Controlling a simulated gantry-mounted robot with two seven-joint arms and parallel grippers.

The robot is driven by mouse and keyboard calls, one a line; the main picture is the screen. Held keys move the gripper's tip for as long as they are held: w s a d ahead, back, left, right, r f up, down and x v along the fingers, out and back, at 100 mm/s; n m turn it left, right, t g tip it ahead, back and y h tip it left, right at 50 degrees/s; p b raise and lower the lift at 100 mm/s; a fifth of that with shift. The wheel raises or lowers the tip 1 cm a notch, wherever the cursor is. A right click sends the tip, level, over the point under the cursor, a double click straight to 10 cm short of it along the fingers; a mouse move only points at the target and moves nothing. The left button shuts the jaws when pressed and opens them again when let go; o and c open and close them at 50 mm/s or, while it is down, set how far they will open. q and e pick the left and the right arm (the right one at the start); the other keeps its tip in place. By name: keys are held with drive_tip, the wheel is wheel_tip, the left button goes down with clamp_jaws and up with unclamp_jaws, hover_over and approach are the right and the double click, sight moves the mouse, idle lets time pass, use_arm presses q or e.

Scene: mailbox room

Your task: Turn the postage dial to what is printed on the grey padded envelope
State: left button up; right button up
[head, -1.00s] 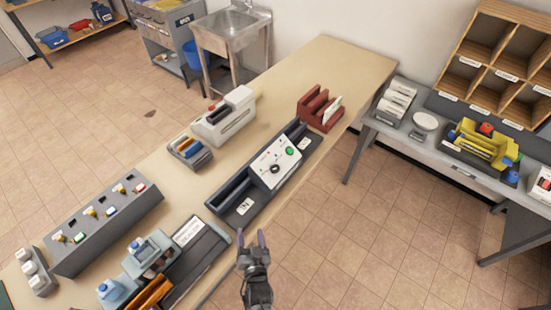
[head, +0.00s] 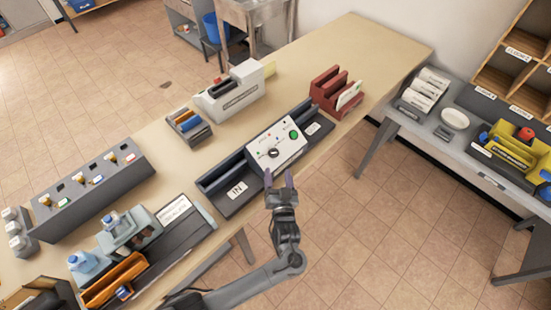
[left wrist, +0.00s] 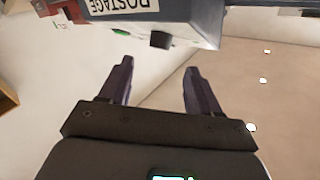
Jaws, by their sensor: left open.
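The postage machine is a dark long unit with a white sloped panel (head: 283,141) in the middle of the head view. The black dial (head: 273,152) sits low on that panel; its setting is too small to read. In the left wrist view the black dial (left wrist: 160,40) sticks out beside a "POSTAGE" label (left wrist: 123,5). My left gripper (head: 279,176) is open and empty, just in front of the panel, fingers pointing at the dial. In the left wrist view the gripper (left wrist: 157,66) has the dial beyond its fingertips, apart from them. I cannot make out a grey padded envelope. My right gripper is not in view.
A green button (head: 294,134) is on the panel, right of the dial. A red rack (head: 325,88) stands behind it, and a white-grey machine (head: 235,92) behind left. A scale-like unit (head: 175,240) is left. Open floor (head: 375,235) lies right of the table (head: 385,45).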

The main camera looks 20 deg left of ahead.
sight(273, 153)
use_arm(q)
drive_tip(key=x, duration=0.7)
drive_tip(key=shift+w+a+b, duration=0.1)
drive_tip(key=shift+b, duration=0.2)
drive_tip(key=c, duration=1)
drive_tip(key=shift+r+m+p, duration=0.25)
drive_tip(key=shift+m+p, duration=0.05)
drive_tip(key=shift+p, duration=0.4)
drive_tip(key=m+h+p, duration=0.2)
drive_tip(key=p, duration=0.1)
drive_tip(key=a+m+h+p, duration=0.1)
drive_tip(key=m+h+p, duration=0.1)
drive_tip(key=h+p, duration=0.1)
drive_tip(key=r+m+h+p, duration=0.1)
drive_tip(key=m+h+p, duration=0.1)
drive_tip(key=m+p, duration=0.1)
drive_tip(key=shift+a+g+h+p, duration=0.15)
drive_tip(key=shift+g+h+p, duration=0.15)
drive_tip(key=shift+p, duration=0.35)
drive_tip(key=m+g+h+p, duration=0.1)
drive_tip(key=m+h, duration=0.1)
drive_tip(key=shift+a+h+p, duration=0.15)
drive_tip(key=shift+h+p, duration=0.15)
drive_tip(key=shift+p, duration=0.1)
drive_tip(key=shift+w+a+m+g+h+p, duration=0.1)
drive_tip(key=shift+m+g+h+p, duration=0.35)
drive_tip(key=shift+m+g+h, duration=0.6)
drive_tip(key=shift+f+m+g, duration=0.1)
drive_tip(key=shift+m+g, duration=0.15)
drive_tip(key=shift+m, duration=0.2)
